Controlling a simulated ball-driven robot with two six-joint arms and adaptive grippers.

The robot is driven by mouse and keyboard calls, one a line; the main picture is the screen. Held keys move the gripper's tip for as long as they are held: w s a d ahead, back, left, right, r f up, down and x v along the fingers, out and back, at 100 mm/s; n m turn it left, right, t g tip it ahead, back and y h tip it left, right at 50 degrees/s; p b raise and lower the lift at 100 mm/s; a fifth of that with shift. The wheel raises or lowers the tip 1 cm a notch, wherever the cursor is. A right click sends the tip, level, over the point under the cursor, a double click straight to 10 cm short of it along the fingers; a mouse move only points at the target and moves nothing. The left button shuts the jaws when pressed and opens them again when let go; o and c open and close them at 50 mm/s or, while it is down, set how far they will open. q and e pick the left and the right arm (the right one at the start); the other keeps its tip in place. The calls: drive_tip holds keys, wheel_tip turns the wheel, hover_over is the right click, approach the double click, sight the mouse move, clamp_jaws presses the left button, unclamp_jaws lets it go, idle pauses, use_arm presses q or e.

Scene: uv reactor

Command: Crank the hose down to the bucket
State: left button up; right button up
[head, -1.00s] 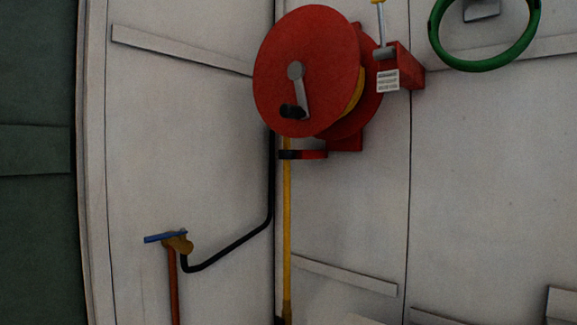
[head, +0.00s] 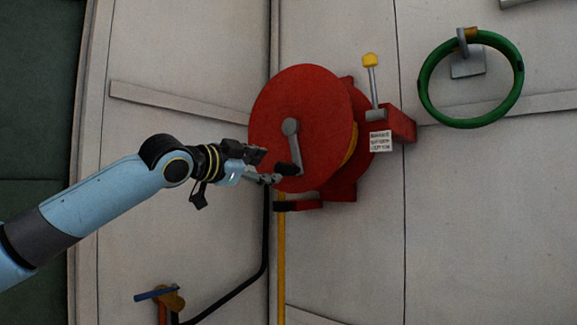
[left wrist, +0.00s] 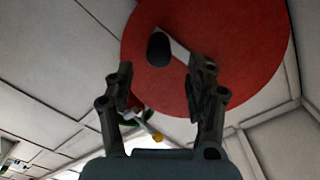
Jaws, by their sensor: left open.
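A red hose reel (head: 285,105) is mounted on the pale wall. Its grey crank arm (head: 294,148) hangs down from the hub and ends in a black handle (head: 287,170). The yellow hose (head: 281,255) runs straight down from the reel and leaves the picture at the bottom. My left gripper (head: 266,167) is open, at the lower left of the reel beside the handle. In the left wrist view the black handle (left wrist: 158,48) lies just beyond the open fingertips (left wrist: 163,78), roughly between them; contact cannot be told. No bucket is in view.
A red box with a yellow-tipped lever (head: 371,85) sits right of the reel. A green ring (head: 427,97) hangs further right. A black pipe (head: 264,240) leads down to a blue-handled valve (head: 157,293).

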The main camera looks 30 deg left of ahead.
sight(289, 169)
use_arm(q)
drive_tip(key=w, duration=0.2)
drive_tip(key=w+p, duration=0.1)
drive_tip(key=w, duration=0.2)
drive_tip(key=w+p, duration=0.1)
drive_tip(key=w, duration=0.2)
drive_tip(key=shift+d, duration=0.4)
drive_tip(key=shift+w, duration=0.25)
drive_tip(key=shift+c, duration=0.3)
drive_tip(key=c, duration=0.9)
clamp_jaws()
